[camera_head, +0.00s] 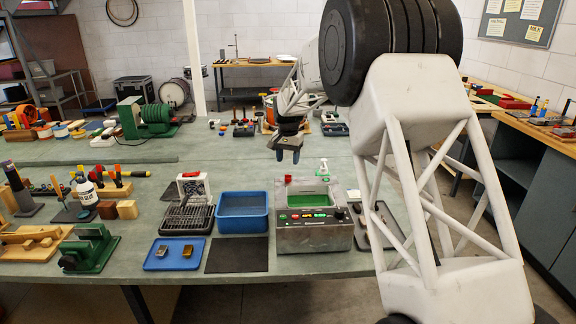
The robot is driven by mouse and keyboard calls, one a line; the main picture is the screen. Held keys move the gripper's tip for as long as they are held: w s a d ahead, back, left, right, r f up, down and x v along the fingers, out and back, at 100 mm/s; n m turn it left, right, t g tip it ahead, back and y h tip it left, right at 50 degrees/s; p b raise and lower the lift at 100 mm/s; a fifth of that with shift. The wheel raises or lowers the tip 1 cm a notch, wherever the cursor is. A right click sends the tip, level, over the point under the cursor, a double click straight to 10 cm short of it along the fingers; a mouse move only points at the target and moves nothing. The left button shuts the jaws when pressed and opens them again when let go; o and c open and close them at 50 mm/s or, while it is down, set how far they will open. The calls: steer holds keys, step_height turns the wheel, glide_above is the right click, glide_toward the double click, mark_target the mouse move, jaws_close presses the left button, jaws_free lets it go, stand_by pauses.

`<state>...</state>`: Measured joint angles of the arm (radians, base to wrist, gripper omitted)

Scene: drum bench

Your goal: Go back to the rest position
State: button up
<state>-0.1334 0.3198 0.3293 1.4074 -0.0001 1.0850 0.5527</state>
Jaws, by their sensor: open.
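My gripper (288,156) hangs above the grey-green bench (330,262), fingers pointing down and apart, with nothing seen between them. It appears behind and above the metal machine (315,236) with the green-topped basin and lit buttons. My white lattice arm and its black joint fill the right side of the view and hide part of the bench.
A dark mat (237,266) lies in front. Green clamps and wooden blocks crowd the left; a white pole (194,60) rises behind.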

steer(key=shift+r, duration=0.3)
steer(key=shift+s+d+r, duration=0.2)
steer(key=shift+s+r, duration=0.2)
steer(key=shift+s, duration=0.05)
steer(key=s+d+r+n, duration=0.1)
steer(key=s+d+r, duration=0.25)
steer(key=s, duration=0.65)
steer(key=s+d+r+t, duration=0.15)
steer(key=s+r, duration=0.35)
steer(key=s, duration=0.5)
steer(key=s+d+r+n, duration=0.1)
steer(key=s+d+r, duration=0.25)
steer(key=s, duration=0.65)
steer(key=s+d+f+n, duration=0.1)
steer(key=s+d+f, duration=0.1)
steer(key=s, duration=1.3)
steer(key=s+d+f+n+t, duration=0.1)
steer(key=s+f, duration=0.2)
steer(key=s, duration=1.3)
steer(key=shift+d+f+n, duration=0.2)
steer(key=shift+d+n, duration=0.1)
steer(key=shift+d, duration=0.1)
